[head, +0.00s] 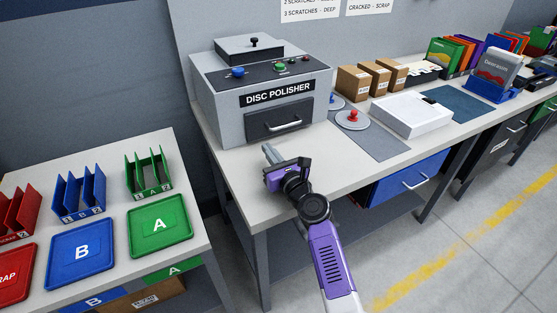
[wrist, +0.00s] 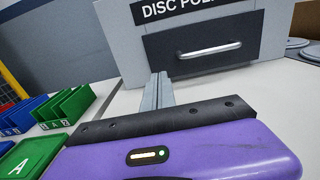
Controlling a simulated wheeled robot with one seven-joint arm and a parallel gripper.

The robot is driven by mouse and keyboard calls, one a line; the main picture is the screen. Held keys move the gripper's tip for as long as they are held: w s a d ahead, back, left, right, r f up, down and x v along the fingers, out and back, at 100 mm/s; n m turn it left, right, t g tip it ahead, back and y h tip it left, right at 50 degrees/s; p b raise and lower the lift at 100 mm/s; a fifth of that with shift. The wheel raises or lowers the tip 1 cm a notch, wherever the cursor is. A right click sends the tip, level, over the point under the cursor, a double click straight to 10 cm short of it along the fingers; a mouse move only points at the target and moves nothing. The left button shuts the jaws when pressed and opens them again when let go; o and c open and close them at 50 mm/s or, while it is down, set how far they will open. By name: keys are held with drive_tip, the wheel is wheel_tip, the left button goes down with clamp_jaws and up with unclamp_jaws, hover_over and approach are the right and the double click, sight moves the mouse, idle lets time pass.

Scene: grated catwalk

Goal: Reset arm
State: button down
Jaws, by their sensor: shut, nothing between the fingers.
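My gripper (head: 268,153) is on a purple and white arm that reaches over the left end of the workbench in the head view. Its two grey fingers are together, with nothing between them. In the wrist view the shut gripper (wrist: 160,80) points toward the front of the grey disc polisher (wrist: 200,40). The disc polisher (head: 262,90) stands on the bench behind the fingers, with its dark drawer closed and its silver handle facing me. The gripper appears apart from the handle.
A left table (head: 95,215) holds red, blue and green trays (head: 160,225) and racks. Right of the polisher are a red-knobbed disc (head: 352,119), a white box (head: 411,115), cardboard boxes (head: 372,78) and coloured cases (head: 455,55). A blue drawer (head: 408,178) hangs under the bench. Floor at right is open.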

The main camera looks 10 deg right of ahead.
drive_tip(key=p+v, duration=0.1)
drive_tip(key=v, duration=0.4)
drive_tip(key=shift+s+d, duration=0.1)
drive_tip(key=shift+s, duration=0.15)
